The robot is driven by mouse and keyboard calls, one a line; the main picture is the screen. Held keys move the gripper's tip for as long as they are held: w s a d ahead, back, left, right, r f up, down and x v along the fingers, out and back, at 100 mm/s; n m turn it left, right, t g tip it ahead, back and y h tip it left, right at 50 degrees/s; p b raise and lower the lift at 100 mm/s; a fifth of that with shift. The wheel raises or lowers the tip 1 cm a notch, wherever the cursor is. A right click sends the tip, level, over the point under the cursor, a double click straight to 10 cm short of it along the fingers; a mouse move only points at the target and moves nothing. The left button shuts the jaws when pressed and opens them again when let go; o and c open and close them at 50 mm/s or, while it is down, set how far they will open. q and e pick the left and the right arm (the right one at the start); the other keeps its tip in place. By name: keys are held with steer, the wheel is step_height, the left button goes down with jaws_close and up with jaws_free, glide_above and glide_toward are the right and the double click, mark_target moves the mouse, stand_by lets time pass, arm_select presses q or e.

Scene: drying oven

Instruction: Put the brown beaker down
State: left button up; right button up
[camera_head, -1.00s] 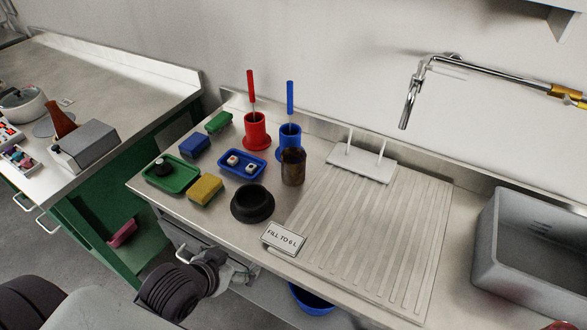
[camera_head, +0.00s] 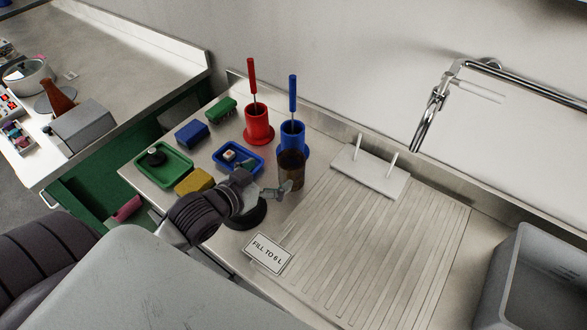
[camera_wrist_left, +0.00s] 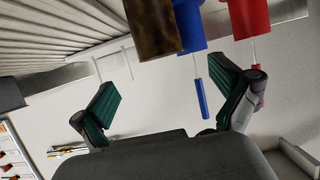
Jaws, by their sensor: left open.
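The brown beaker (camera_head: 291,168) stands upright on the steel counter, close in front of the blue holder (camera_head: 293,136) and beside the ribbed draining board. My left gripper (camera_head: 278,189) is in front of it, its fingers overlapping the beaker's lower part in the head view. In the left wrist view the gripper (camera_wrist_left: 165,88) is open with nothing between its green-padded fingers. There the beaker (camera_wrist_left: 153,25) shows at the top edge, partly cut off. Whether a finger touches it I cannot tell. My right gripper is not in view.
A black bowl (camera_head: 245,217) is partly hidden under my left gripper. A blue tray (camera_head: 218,163), yellow sponge (camera_head: 193,181) and green tray (camera_head: 180,175) lie to the left. A red holder (camera_head: 258,124) stands behind. The draining board (camera_head: 360,240) is clear in front of its white rack (camera_head: 370,176).

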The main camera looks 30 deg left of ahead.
mark_target(280, 168)
arm_select(q)
steer(key=x, duration=0.4)
steer(key=shift+w+d+f, duration=0.1)
steer(key=shift+w, duration=0.15)
steer(key=p+x, duration=0.1)
steer(key=x, duration=0.3)
steer(key=shift+w+f, duration=0.1)
steer(key=shift+f, duration=0.1)
steer(key=shift+w+f, duration=0.2)
steer(key=shift+w, duration=0.2)
steer(key=shift+s, duration=0.1)
steer(key=shift+c, duration=1.4)
steer(key=c, duration=0.9)
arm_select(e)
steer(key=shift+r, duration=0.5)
